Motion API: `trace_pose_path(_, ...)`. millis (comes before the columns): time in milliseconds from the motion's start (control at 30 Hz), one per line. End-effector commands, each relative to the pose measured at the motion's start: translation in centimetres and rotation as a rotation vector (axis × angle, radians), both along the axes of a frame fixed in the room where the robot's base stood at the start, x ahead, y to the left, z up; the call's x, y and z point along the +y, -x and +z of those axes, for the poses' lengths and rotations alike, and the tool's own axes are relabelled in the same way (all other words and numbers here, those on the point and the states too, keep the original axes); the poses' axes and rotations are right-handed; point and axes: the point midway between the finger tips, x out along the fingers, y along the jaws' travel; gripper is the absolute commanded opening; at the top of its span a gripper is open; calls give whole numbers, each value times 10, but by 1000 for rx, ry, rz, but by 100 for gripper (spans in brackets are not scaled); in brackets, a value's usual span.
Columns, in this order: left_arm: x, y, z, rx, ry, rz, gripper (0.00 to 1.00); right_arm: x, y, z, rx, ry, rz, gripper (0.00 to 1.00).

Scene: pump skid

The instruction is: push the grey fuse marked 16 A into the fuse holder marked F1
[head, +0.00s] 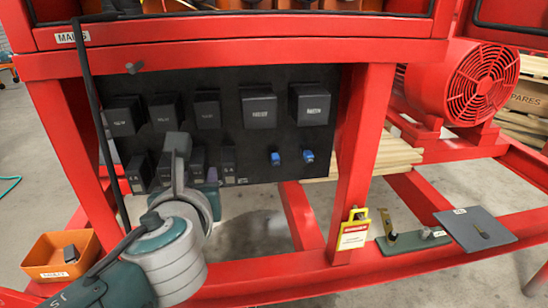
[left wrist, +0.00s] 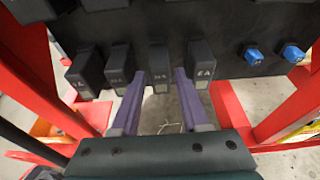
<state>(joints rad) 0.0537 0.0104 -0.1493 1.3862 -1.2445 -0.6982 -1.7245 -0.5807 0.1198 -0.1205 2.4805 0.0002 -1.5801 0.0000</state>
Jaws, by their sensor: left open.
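A lower row of dark rectangular blocks, apparently fuses or fuse holders, sits on the black panel (head: 250,140). Their small labels are too blurred to read, so I cannot tell which is F1 or 16 A. My left gripper (head: 205,178) is at this row, largely hidden by its own wrist in the head view. In the left wrist view its purple fingers (left wrist: 160,80) are open, one on each side of the third block (left wrist: 160,66). The block to the right (left wrist: 202,62) stands just outside the right finger. Contact with the blocks cannot be told. My right gripper is not in view.
Larger black blocks (head: 258,107) fill the upper row, and two blue knobs (head: 308,156) sit at lower right. Red frame posts (head: 360,150) flank the panel. An orange bin (head: 45,262) with a dark grey piece (head: 71,253) stands at lower left. A yellow tag (head: 354,232) hangs right.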

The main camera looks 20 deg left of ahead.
Motion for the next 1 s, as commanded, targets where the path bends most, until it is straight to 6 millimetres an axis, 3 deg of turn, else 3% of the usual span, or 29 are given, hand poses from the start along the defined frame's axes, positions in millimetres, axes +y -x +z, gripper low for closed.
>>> trace_pose_path(200, 11, -18, -8, 0, 0, 1, 45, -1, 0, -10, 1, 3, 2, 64)
trace_pose_path(533, 13, -20, -8, 0, 1, 0, 44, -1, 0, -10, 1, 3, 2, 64)
trace_pose_path(900, 12, -20, -8, 0, 2, 1, 2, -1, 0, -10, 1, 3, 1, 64)
trace_pose_path(1000, 12, -20, -8, 0, 2, 1, 0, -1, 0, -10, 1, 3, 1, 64)
